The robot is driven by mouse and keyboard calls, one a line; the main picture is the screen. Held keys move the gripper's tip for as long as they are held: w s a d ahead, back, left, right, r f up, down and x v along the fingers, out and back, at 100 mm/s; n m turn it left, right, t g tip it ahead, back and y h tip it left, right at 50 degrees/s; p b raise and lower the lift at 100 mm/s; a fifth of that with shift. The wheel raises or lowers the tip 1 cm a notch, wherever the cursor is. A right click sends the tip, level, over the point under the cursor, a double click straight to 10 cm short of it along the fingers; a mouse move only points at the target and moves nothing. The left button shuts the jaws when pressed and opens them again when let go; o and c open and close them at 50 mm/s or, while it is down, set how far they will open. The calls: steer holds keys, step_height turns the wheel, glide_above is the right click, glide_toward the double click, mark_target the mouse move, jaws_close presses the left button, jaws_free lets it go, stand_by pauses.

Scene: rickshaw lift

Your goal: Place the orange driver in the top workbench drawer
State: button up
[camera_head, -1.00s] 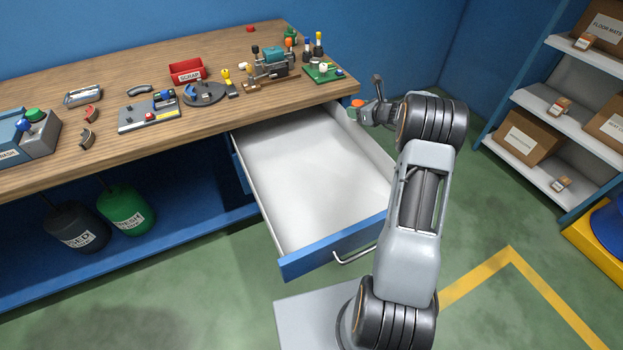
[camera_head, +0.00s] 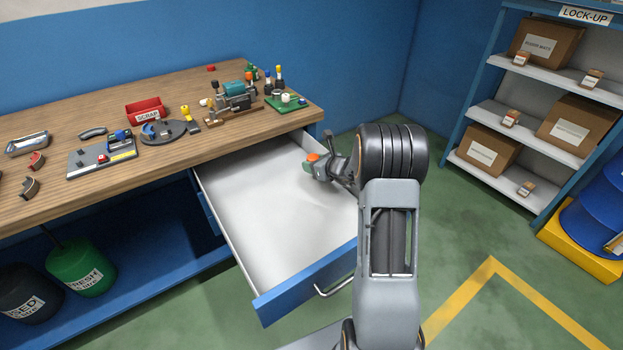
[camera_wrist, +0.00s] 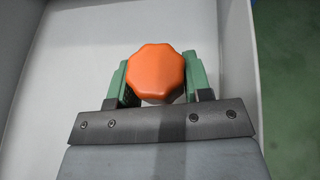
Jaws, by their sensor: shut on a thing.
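The orange driver (camera_wrist: 156,73) shows only its orange handle end in the wrist view; its shaft is hidden. My gripper (camera_wrist: 158,85) is shut on it, with a green finger on each side of the handle. In the head view the orange driver (camera_head: 313,157) is a small orange cap at my gripper (camera_head: 322,168), over the right back part of the open top drawer (camera_head: 260,200). The drawer is pulled out and looks empty, with a white inside and a blue front. I cannot tell how far the driver is above the drawer floor.
The workbench (camera_head: 60,130) holds a red scrap bin (camera_head: 146,110), a vise (camera_head: 232,95) and several small tools. The drawer's right wall (camera_head: 345,185) is close to my wrist. Shelves with boxes (camera_head: 545,45) stand at right. Open green floor lies right of the drawer.

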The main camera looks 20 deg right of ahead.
steer(key=shift+s+a+f, duration=0.1)
steer(key=shift+a+f, duration=0.15)
steer(key=shift+f, duration=0.1)
steer(key=shift+s+a+f+b, duration=0.15)
steer(key=shift+f+b, duration=0.1)
steer(key=shift+f, duration=0.7)
steer(key=shift+s+a+f+b, duration=0.1)
steer(key=shift+f+b, duration=0.1)
steer(key=shift+f, duration=0.75)
steer(key=shift+f, duration=0.15)
steer(key=o, duration=1)
